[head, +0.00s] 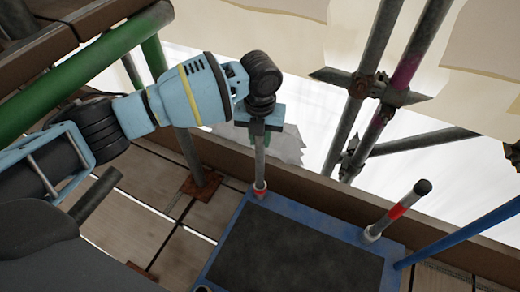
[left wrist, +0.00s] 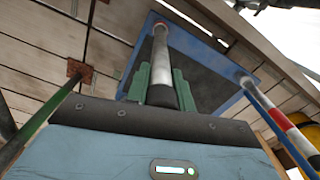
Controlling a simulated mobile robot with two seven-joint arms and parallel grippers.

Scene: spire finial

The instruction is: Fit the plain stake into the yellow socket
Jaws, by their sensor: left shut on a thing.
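My left gripper (head: 262,130) is shut on the plain grey stake (head: 260,160), which hangs down nearly upright below it. In the left wrist view the stake (left wrist: 161,70) runs between the green fingers (left wrist: 160,88) toward a corner of a blue-rimmed platform. The stake's far end meets a small red and white collar (head: 260,188) at that corner. I cannot tell whether it sits inside the collar or just above it. I cannot make out a yellow socket in either view. My right gripper is not in view.
The blue-rimmed platform (head: 223,250) has a dark top. A post with a red band (head: 397,210) stands at its right far corner, and a blue pole (head: 460,235) at the right. Scaffold tubes (head: 378,70) rise behind. A wooden board (head: 318,186) runs along the far edge.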

